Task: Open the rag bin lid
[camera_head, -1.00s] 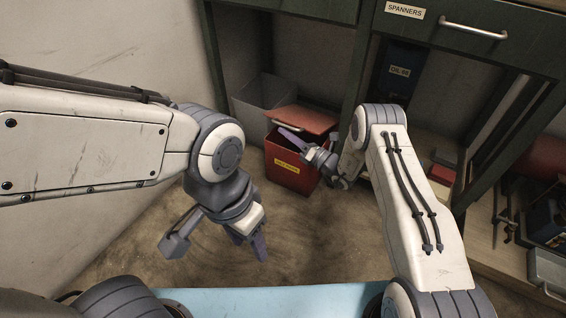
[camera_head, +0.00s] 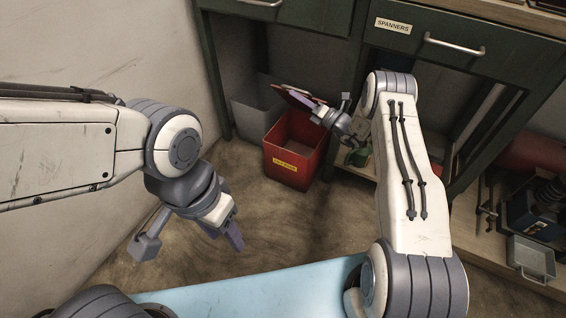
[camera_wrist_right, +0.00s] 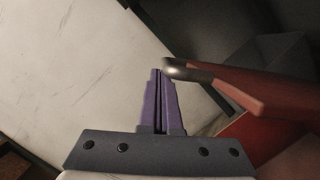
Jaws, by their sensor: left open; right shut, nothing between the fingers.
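The red rag bin (camera_head: 290,177) with a yellow label stands on the floor beneath the bench. Its lid (camera_head: 287,95) is swung up steeply at the back, and the inside of the bin shows. My right gripper (camera_head: 301,97) is shut and empty, with its fingers at the raised lid. In the right wrist view the shut purple fingers (camera_wrist_right: 159,100) are beside the end of the lid's metal handle (camera_wrist_right: 186,71), and the red lid (camera_wrist_right: 262,92) extends to the right; contact is unclear. My left gripper (camera_head: 227,235) is open and empty above the floor.
A grey bin (camera_head: 254,104) stands behind and left of the red bin. The green bench (camera_head: 440,55) with the SPANNERS drawer is above and right. A shelf with a grey tray (camera_head: 531,258) is at right. Floor in front of the red bin is clear.

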